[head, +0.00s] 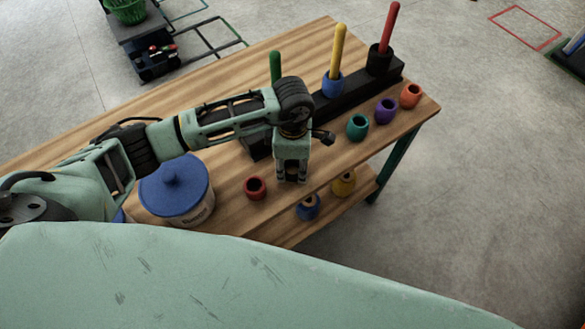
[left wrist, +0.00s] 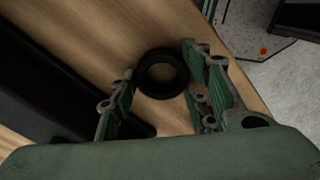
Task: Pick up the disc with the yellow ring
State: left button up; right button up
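A yellow ring-shaped disc (head: 343,184) shows low at the table's front edge, to the right of my left gripper (head: 291,180). I cannot tell whether it sits on the lower shelf. My left gripper points down over the table with its fingers apart. In the left wrist view its fingers (left wrist: 164,92) stand on either side of a dark ring (left wrist: 163,73) on the wood, with no clear grip on it. In the head view my gripper hides that ring. No yellow shows on it. My right gripper is not in view.
A black rack (head: 352,99) carries green, yellow and red pegs; a blue ring (head: 332,84) and a black ring (head: 379,60) are on two. Red (head: 255,187), blue (head: 308,207), teal (head: 357,127), purple (head: 385,110) and orange (head: 411,95) rings surround. A blue-lidded tub (head: 176,187) stands left.

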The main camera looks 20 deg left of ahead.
pick_arm(q)
jog(key=c, duration=0.5)
jog(key=shift+r, duration=0.1)
